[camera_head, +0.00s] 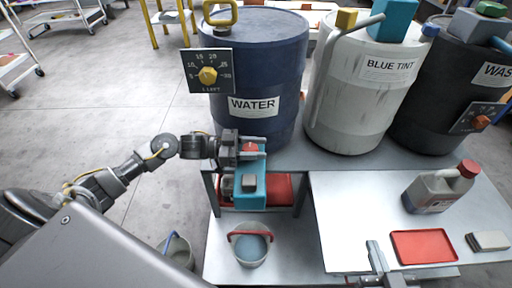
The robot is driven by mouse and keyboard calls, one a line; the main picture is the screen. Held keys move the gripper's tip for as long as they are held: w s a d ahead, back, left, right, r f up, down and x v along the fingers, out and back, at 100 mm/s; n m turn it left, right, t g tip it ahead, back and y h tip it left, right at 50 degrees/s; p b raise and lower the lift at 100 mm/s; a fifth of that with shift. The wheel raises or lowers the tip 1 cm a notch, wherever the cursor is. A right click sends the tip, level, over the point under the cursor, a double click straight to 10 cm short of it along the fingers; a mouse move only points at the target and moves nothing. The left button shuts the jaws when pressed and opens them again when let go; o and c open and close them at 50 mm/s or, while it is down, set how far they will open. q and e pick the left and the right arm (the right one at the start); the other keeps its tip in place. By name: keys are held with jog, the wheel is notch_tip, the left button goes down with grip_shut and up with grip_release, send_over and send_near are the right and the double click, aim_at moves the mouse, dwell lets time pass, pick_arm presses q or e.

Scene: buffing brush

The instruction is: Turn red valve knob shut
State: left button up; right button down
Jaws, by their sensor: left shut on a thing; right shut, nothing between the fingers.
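The red valve knob (249,147) sits at the front foot of the blue WATER drum (255,75), above a teal block (250,190). My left gripper (253,148) reaches in from the left, and its two fingers are shut on the red knob, one on each side. The fingers hide part of the knob, so its turn angle cannot be read. My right gripper (376,262) is shut and empty at the bottom, over the light table, away from the knob.
A bucket with a red handle (249,250) stands below the teal block. A white BLUE TINT drum (355,90) and a black drum (440,95) stand to the right. A grey jug (436,191), a red tray (424,247) and a pale block (487,241) are on the right table.

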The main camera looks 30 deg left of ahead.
pick_arm(q)
jog(key=o, duration=1)
jog(key=shift+c, duration=0.2)
jog(key=v, duration=1.1)
jog(key=shift+p, duration=0.45)
pick_arm(e)
jog(key=f, duration=0.1)
jog(key=d+f+g+h, duration=0.1)
jog(key=d+f, duration=0.1)
jog(key=shift+s+m+g+h, duration=0.25)
jog(key=shift+m+g+h, duration=0.05)
jog(key=shift+g, duration=0.1)
pick_arm(q)
jog(key=shift+d, duration=0.1)
